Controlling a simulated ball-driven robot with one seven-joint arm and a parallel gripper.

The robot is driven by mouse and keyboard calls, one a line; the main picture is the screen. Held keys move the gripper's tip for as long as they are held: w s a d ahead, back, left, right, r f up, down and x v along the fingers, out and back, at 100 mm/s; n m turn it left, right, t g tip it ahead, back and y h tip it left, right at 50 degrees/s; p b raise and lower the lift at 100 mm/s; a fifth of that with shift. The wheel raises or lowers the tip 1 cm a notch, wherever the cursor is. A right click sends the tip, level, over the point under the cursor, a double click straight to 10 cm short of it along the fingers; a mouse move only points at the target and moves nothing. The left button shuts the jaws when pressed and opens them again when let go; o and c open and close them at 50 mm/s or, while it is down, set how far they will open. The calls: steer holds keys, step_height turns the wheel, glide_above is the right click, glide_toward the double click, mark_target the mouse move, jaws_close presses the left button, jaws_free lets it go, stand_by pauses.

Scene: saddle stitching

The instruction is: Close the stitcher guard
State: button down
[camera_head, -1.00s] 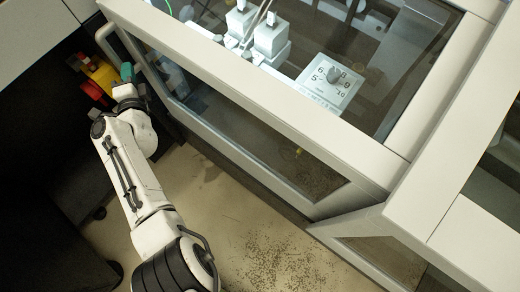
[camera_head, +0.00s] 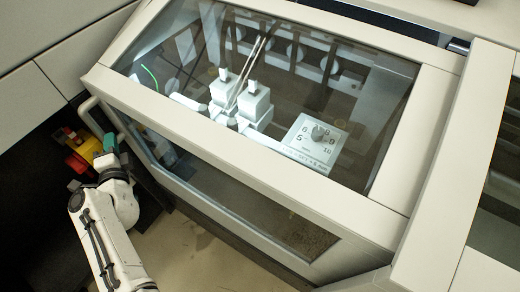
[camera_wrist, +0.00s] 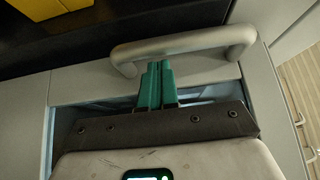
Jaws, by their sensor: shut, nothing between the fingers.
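The stitcher guard (camera_head: 225,138) is a pale frame with a large dark glass pane, lying over the stitching heads. I cannot tell for sure whether it is fully down. A bar handle (camera_head: 86,112) is at its left front corner; in the wrist view the grey metal handle (camera_wrist: 185,46) crosses just beyond my fingertips. My gripper (camera_head: 110,143) is beside the handle, low at the machine's front. In the wrist view its green fingers (camera_wrist: 157,68) are together and empty, with the tips close to the bar; contact is unclear.
Behind the glass are white stitching heads (camera_head: 254,102) and a numbered dial (camera_head: 317,135). A yellow and red emergency-stop box (camera_head: 82,150) is just left of my gripper. Another machine section (camera_head: 445,185) adjoins at right. Open floor (camera_head: 210,262) lies in front.

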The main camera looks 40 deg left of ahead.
steer(key=shift+s+a+r+g, duration=0.3)
steer(key=shift+s+r, duration=0.15)
steer(key=shift+s, duration=0.3)
steer(key=w+p+v, duration=0.1)
steer(key=p+v, duration=0.6)
steer(key=v, duration=0.4)
steer(key=shift+d+f, duration=0.15)
steer(key=shift+f, duration=0.4)
steer(key=shift+w, duration=0.1)
